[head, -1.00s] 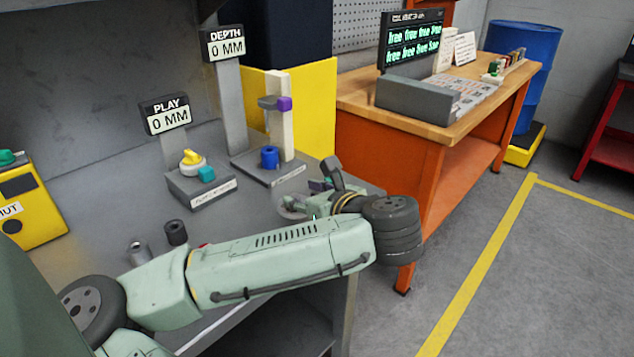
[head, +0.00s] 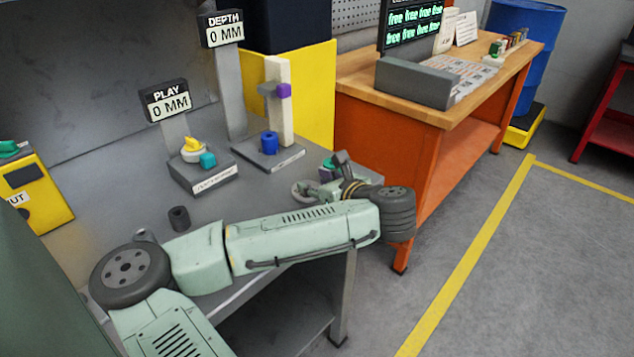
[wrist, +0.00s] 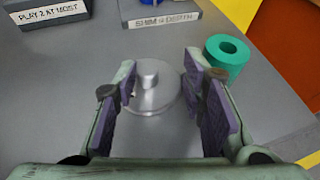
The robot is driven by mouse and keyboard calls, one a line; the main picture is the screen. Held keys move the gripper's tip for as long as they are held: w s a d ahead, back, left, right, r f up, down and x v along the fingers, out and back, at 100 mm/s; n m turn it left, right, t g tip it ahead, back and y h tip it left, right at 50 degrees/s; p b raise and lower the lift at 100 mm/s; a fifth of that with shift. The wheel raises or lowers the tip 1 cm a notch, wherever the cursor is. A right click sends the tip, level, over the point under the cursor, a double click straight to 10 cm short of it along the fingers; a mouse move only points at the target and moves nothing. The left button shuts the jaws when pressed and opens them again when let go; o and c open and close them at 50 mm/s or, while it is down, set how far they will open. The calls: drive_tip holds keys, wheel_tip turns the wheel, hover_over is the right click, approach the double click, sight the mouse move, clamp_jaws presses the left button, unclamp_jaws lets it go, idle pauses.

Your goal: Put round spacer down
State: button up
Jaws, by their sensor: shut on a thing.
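A silver round piece (wrist: 152,92), a flat disc with a short raised stub, sits between my gripper's (wrist: 160,85) purple-padded fingers in the wrist view. I take it to be the round spacer. The fingers are spread to about the disc's width and hold it at their tips. In the head view the disc (head: 302,190) shows at the front right of the grey bench (head: 250,190), by my gripper (head: 322,180). Its gap to the bench top, if any, cannot be told. A teal ring (wrist: 227,55) stands on the bench just right of the right finger.
The depth stand (head: 280,150) with a blue ring (head: 269,142) and the play stand (head: 205,175) are behind. A dark cylinder (head: 179,218) stands at the left. The orange workbench (head: 385,150) is at the right. Bench top in front of the stands is mostly clear.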

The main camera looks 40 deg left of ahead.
drive_tip(key=o, duration=0.9)
drive_tip(key=shift+f, duration=0.1)
drive_tip(key=shift+o, duration=0.2)
drive_tip(key=shift+r, duration=0.2)
drive_tip(key=p+v, duration=0.3)
drive_tip(key=v, duration=0.9)
